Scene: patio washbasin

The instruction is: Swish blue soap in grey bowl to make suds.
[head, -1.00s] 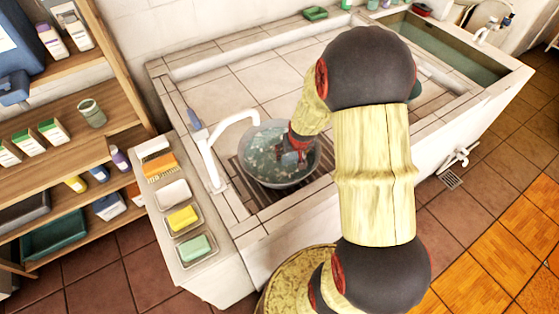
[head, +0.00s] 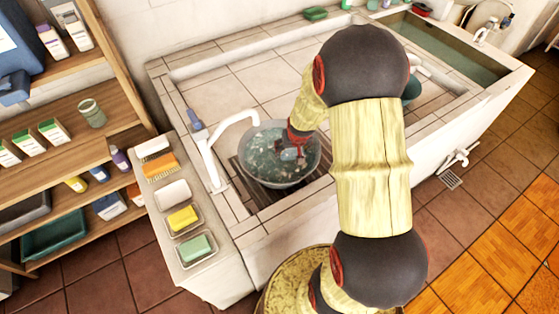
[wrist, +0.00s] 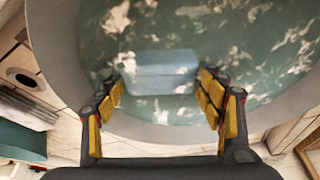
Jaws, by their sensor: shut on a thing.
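The grey bowl (head: 279,186) stands in the near left part of the tiled basin, beneath the tap. It holds greenish water with whitish patches scattered over the surface. My gripper (head: 296,143) reaches into the bowl from its right side, shut on the blue soap (head: 289,154). In the wrist view the blue soap (wrist: 160,75) is a pale blue block between my two yellow-padded fingers, at the water surface. The bowl's near wall (wrist: 150,130) passes below the soap in that view. How deep the soap sits is hard to tell.
A white tap (head: 212,165) rises at the bowl's left. A teal vessel (head: 412,89) is partly hidden behind my arm.

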